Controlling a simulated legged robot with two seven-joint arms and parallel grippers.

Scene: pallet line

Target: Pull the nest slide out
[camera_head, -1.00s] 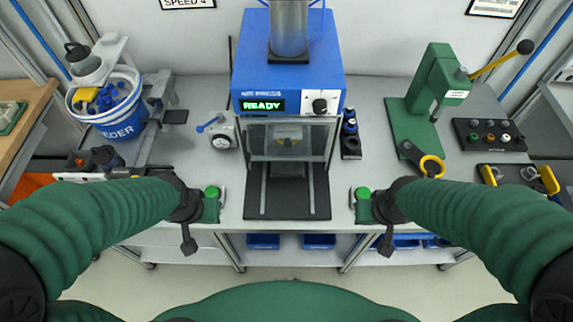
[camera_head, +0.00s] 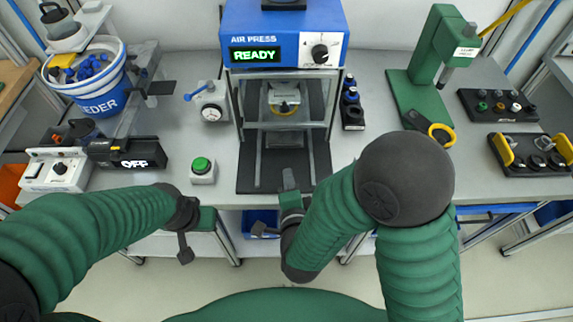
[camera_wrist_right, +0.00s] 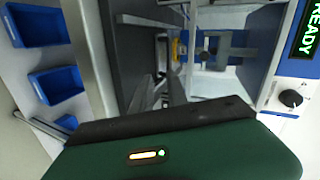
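The blue air press (camera_head: 285,30) stands in the middle at the back of the bench, its display reading READY. Below its head, behind a clear framed guard, is the nest slide (camera_head: 284,98) with a yellow ring part, set back over two rails on the dark base plate (camera_head: 270,178). In the right wrist view the nest slide (camera_wrist_right: 214,50) shows past the gripper body. My right gripper (camera_head: 290,182) is at the front edge of the base plate, apart from the nest slide; its fingers' opening is unclear. My left gripper (camera_head: 205,218) is at the bench's front edge, its fingers indistinct.
A green button box (camera_head: 203,170) stands left of the base plate, and a dial gauge (camera_head: 211,108) behind it. A black holder with bottles (camera_head: 352,108) is close on the press's right. The green hand press (camera_head: 430,70) stands farther right. A feeder bucket (camera_head: 90,80) is at left.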

